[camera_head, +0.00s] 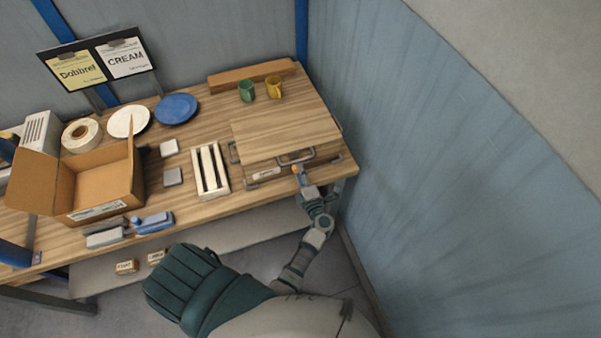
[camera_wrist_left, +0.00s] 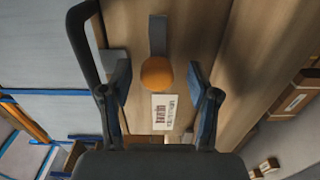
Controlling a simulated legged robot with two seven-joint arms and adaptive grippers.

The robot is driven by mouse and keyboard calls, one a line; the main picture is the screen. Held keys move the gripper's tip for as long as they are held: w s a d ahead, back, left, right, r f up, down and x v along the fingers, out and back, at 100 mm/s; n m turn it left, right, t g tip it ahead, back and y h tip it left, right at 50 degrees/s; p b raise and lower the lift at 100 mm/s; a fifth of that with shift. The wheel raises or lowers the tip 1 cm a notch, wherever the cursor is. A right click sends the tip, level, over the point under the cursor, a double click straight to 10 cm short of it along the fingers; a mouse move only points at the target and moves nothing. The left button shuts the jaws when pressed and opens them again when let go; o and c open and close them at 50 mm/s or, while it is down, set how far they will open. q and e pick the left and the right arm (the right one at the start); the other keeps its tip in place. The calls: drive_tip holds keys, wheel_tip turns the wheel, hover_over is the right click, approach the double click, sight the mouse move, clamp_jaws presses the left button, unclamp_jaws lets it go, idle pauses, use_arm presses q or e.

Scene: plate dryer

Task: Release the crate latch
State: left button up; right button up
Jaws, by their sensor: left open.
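The wooden crate (camera_head: 285,132) with a flat lid stands at the right end of the table. A metal handle (camera_head: 296,156) runs along its near side. The latch shows in the left wrist view as a grey lever (camera_wrist_left: 157,34) with an orange ball knob (camera_wrist_left: 157,73). The orange knob also shows in the head view (camera_head: 297,169). My left gripper (camera_head: 303,181) is at the crate's near side. Its open fingers are on either side of the knob in the wrist view, with visible gaps. My right gripper is not in view.
A white slotted rack (camera_head: 210,170) stands left of the crate. An open cardboard box (camera_head: 104,182), plates (camera_head: 176,108) and a tape roll (camera_head: 80,134) are farther left. Green (camera_head: 246,91) and yellow (camera_head: 274,87) cups stand behind the crate. A blue wall (camera_head: 450,150) bounds the right.

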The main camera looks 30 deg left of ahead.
use_arm(q)
drive_tip(key=v, duration=0.7)
drive_tip(key=shift+d, duration=0.2)
drive_tip(key=shift+f, duration=0.2)
drive_tip(key=d+f+m+t+h, duration=0.2)
drive_tip(key=d+f+m+h, duration=0.25)
drive_tip(key=f+m, duration=0.3)
drive_tip(key=d+f+m+t+h, duration=0.2)
drive_tip(key=d+f+m+h, duration=0.3)
drive_tip(key=f, duration=0.3)
drive_tip(key=s+d+f+m+g+h+b, duration=0.1)
drive_tip(key=s+f+m+g+h, duration=0.2)
drive_tip(key=s+f+m, duration=0.45)
drive_tip(key=s+f+m+g+h, duration=0.2)
drive_tip(key=s+f, duration=0.3)
drive_tip(key=f, duration=0.5)
drive_tip(key=s+a+f+m+g, duration=0.2)
drive_tip(key=s+a+f+g, duration=0.1)
drive_tip(key=s, duration=0.6)
drive_tip(key=s+a+f+m+g, duration=0.3)
drive_tip(key=s+f, duration=0.3)
drive_tip(key=s, duration=0.4)
drive_tip(key=s+a+f+m+g, duration=0.3)
drive_tip(key=s+a+f, duration=0.2)
drive_tip(key=s, duration=0.5)
drive_tip(key=shift+s+g+y, duration=0.15)
drive_tip(key=shift+g+y, duration=0.25)
drive_tip(key=shift+y, duration=0.05)
